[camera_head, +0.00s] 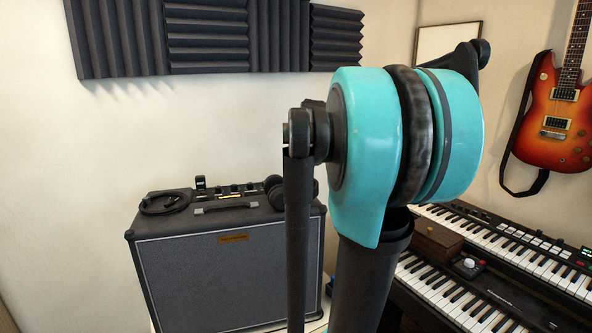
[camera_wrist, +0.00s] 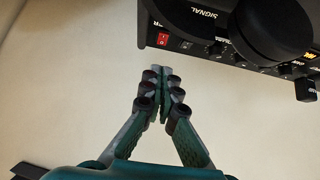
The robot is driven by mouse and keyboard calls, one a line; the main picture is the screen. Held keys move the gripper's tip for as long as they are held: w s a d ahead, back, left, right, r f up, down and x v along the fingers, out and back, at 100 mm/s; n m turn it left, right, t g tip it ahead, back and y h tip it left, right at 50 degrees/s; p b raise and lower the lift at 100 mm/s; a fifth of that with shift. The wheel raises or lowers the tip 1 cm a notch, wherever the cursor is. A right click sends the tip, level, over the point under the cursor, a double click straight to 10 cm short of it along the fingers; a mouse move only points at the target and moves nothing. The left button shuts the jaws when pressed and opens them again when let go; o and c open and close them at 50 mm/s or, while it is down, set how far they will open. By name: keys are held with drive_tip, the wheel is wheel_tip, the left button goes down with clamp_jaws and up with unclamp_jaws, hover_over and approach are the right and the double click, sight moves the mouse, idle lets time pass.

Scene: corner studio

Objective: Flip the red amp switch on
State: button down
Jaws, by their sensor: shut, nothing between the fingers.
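The red amp switch (camera_wrist: 163,39) is a small red rocker with white marks on the amp's black control panel (camera_wrist: 192,44), at the top of the wrist view. Which way the rocker is tilted is too small to tell. My gripper (camera_wrist: 159,69) is shut and empty, its fingertips just below the switch in the picture, with a small gap showing between them. In the head view the dark amp (camera_head: 230,275) stands at the lower left. The switch cannot be made out there, and my gripper is not visible.
Black headphones (camera_head: 274,187) lie on the amp's top; a round ear cup (camera_wrist: 275,27) is near the panel. Keyboards (camera_head: 465,285) and a hanging guitar (camera_head: 556,110) are at right. Pale wall surrounds the gripper.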

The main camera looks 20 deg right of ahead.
drive_tip(key=v, duration=0.5)
drive_tip(key=shift+s+f, duration=0.1)
drive_tip(key=shift+s, duration=0.55)
